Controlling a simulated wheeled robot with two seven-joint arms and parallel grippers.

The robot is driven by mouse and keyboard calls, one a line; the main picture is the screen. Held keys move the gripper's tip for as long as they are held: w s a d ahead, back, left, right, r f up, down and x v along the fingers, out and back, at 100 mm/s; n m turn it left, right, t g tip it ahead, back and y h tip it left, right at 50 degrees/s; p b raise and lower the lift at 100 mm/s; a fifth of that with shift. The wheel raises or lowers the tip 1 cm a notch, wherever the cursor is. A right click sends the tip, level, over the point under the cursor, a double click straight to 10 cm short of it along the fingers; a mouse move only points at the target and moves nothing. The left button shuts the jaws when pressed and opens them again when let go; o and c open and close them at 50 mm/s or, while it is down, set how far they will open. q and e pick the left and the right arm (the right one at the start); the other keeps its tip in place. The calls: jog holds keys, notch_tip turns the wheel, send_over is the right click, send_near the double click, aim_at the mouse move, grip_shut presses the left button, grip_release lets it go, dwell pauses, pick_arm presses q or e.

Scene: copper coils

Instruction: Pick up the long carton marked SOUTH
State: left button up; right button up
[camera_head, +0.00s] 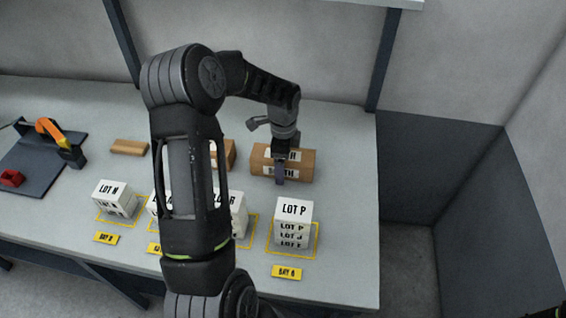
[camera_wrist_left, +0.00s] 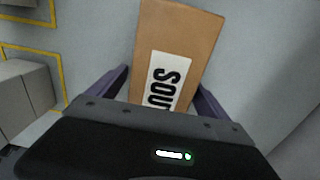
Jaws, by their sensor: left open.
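The long brown carton (camera_head: 303,166) lies on the table at the back right. Its white labels are partly covered by my gripper in the head view, with only the last letters showing. In the left wrist view the carton (camera_wrist_left: 182,35) bears a white label reading "SOU", the rest hidden by the gripper body. My left gripper (camera_head: 280,182) is over the carton, pointing down. In the wrist view its two open fingers (camera_wrist_left: 158,90) are on either side of the carton. Whether they touch it I cannot tell.
Another brown carton (camera_head: 229,150) is partly behind my arm. White LOT P boxes (camera_head: 294,210) and LOT N boxes (camera_head: 115,193) stand in yellow-outlined bays in front. A small brown block (camera_head: 129,147) and a dark mat (camera_head: 35,170) with tools lie left. The table's right edge is near.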

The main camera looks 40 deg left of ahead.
pick_arm(q)
jog(key=shift+c, duration=0.2)
jog(key=c, duration=1.8)
